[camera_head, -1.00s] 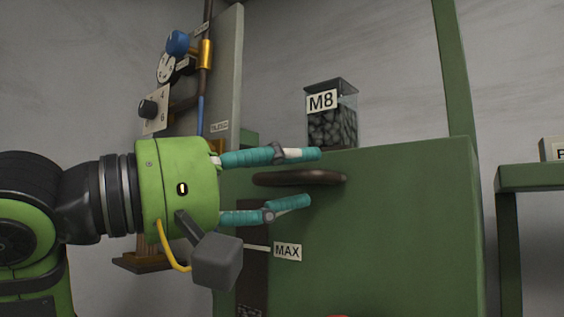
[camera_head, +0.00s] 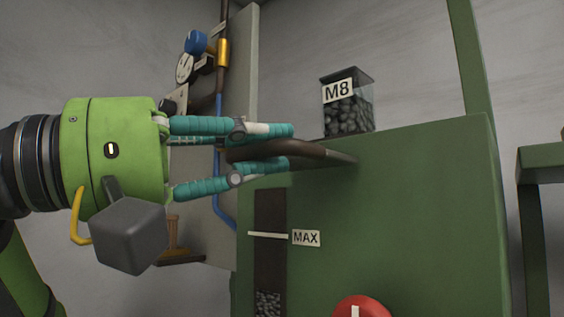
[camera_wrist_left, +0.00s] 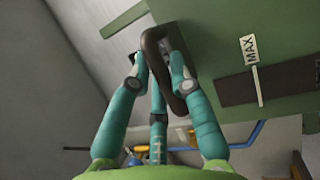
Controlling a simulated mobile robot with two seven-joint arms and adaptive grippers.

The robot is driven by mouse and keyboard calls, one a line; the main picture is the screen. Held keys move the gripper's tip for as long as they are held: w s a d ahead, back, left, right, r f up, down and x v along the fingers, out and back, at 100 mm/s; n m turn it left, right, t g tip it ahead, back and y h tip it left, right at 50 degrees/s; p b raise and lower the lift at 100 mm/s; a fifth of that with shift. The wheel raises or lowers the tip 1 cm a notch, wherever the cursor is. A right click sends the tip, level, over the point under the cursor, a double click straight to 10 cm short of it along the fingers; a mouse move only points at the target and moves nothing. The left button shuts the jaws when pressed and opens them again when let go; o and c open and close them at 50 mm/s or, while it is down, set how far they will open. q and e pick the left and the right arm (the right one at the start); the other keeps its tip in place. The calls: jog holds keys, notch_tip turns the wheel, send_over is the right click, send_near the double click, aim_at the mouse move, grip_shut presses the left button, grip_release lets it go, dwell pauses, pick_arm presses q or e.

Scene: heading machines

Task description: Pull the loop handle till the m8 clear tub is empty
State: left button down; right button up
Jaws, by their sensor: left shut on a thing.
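My left gripper (camera_head: 290,147) is shut on the dark brown loop handle (camera_head: 328,152) at the upper front of the green machine. The handle sticks out from the green face, and its near end lies between the teal fingers. In the left wrist view the handle (camera_wrist_left: 152,42) passes between the fingers (camera_wrist_left: 160,62). The M8 clear tub (camera_head: 362,103) stands upright on top of the machine, with many dark grey pieces inside. My right gripper is in neither view.
The green machine (camera_head: 420,210) has a dark level slot (camera_head: 270,215) with grey pieces low in it, below the MAX label (camera_head: 306,238). A red round part (camera_head: 362,307) is at the bottom. A panel with gauge and pipes (camera_head: 240,90) stands behind the gripper.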

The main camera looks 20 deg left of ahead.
pick_arm(q)
jog(key=c, duration=1.2)
grip_release()
jog(key=shift+o, duration=0.5)
jog(key=shift+s+a, duration=0.15)
jog(key=shift+s, duration=0.05)
jog(key=shift+w, duration=0.1)
jog(key=v, duration=1.2)
